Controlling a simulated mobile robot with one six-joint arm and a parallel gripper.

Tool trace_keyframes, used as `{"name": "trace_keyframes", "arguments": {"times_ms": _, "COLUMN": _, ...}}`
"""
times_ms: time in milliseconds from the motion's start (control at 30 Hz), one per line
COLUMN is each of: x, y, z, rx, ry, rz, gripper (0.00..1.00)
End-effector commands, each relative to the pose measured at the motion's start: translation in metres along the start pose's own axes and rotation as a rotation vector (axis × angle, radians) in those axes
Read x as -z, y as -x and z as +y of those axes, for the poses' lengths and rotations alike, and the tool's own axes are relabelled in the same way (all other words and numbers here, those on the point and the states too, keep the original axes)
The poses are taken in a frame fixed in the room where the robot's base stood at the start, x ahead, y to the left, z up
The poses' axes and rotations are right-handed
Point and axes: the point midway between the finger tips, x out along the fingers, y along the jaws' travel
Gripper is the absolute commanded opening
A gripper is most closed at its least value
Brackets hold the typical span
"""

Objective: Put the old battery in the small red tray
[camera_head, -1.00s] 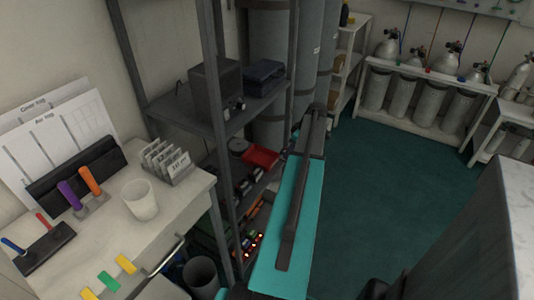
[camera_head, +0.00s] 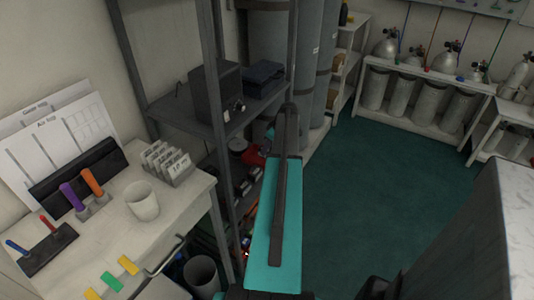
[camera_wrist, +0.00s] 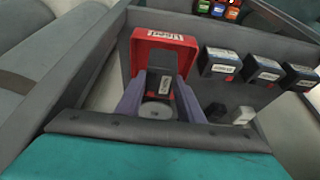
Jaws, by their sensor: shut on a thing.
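The small red tray (camera_wrist: 184,42) with a white label lies on a shelf, at the top centre of the wrist view. In the head view the red tray (camera_head: 250,154) shows only partly beside my arm. My gripper (camera_wrist: 160,80) is shut on a dark block with a white label, the old battery (camera_wrist: 160,84). The battery is at the tray's near side and overlaps its opening in the wrist view. I cannot tell whether it touches the tray floor. In the head view my arm hides the jaws and battery.
Several dark labelled batteries (camera_wrist: 263,69) stand to the right of the tray. A round grey disc (camera_wrist: 156,110) shows below the held battery. Coloured units (camera_wrist: 232,11) are beyond the shelf. A shelf post (camera_head: 218,130) stands left of my arm. The green floor (camera_head: 370,200) is clear.

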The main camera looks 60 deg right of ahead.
Motion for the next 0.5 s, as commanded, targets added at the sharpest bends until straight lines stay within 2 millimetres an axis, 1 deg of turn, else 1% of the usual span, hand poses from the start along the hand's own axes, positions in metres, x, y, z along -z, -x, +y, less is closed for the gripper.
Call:
{"name": "trace_keyframes", "arguments": {"times_ms": 300, "x": 0.0, "y": -0.001, "z": 0.0, "rx": 0.0, "ry": 0.001, "rz": 0.001, "gripper": 0.0}}
{"name": "trace_keyframes", "arguments": {"times_ms": 367, "x": -0.001, "y": -0.004, "z": 0.0, "rx": 0.0, "ry": 0.001, "rz": 0.001, "gripper": 0.0}}
{"name": "trace_keyframes", "arguments": {"times_ms": 500, "x": -0.006, "y": -0.016, "z": 0.0, "rx": 0.001, "ry": 0.001, "rz": 0.0, "gripper": 0.0}}
